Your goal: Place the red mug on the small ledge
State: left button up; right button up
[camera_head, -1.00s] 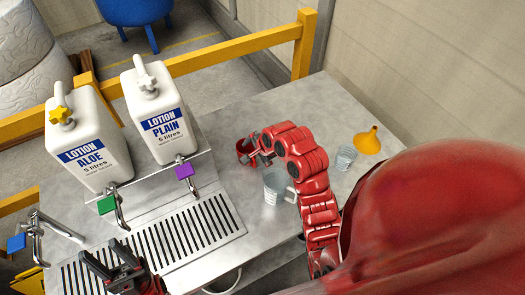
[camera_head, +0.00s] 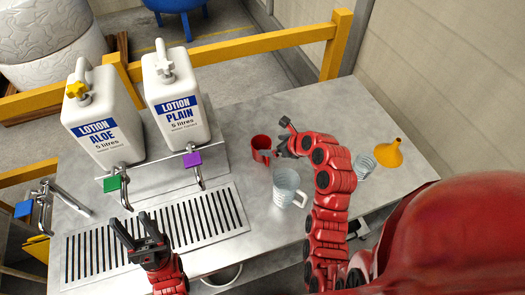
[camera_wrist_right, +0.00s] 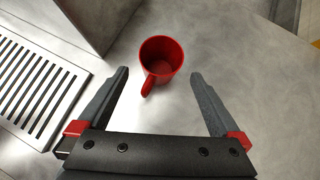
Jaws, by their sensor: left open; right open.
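The red mug (camera_head: 262,152) stands upright on the steel table, beside the right end of the bottle stand. My right gripper (camera_head: 282,137) is open and empty, just right of the mug. In the right wrist view the mug (camera_wrist_right: 160,58) is ahead of the open fingers, its handle pointing back between them. The small ledge is not clearly identifiable; a raised steel ledge (camera_head: 215,158) carries the lotion bottles. My left gripper (camera_head: 134,221) is open and empty over the slotted drain grate (camera_head: 205,222).
A clear jug (camera_head: 287,187) stands close to my right forearm, with a small clear cup (camera_head: 363,166) and yellow funnel (camera_head: 388,153) beyond. Lotion bottles (camera_head: 182,112) and taps border the grate. A yellow rail (camera_head: 240,50) runs behind. The back right tabletop is clear.

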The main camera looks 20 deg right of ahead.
aim_at(256, 145)
jog(key=p+x, duration=0.3)
jog(key=x, duration=0.4)
jog(key=shift+w+a+f, duration=0.1)
jog(key=shift+w+f, duration=0.35)
jog(key=shift+f, duration=0.1)
jog(key=c, duration=1.2)
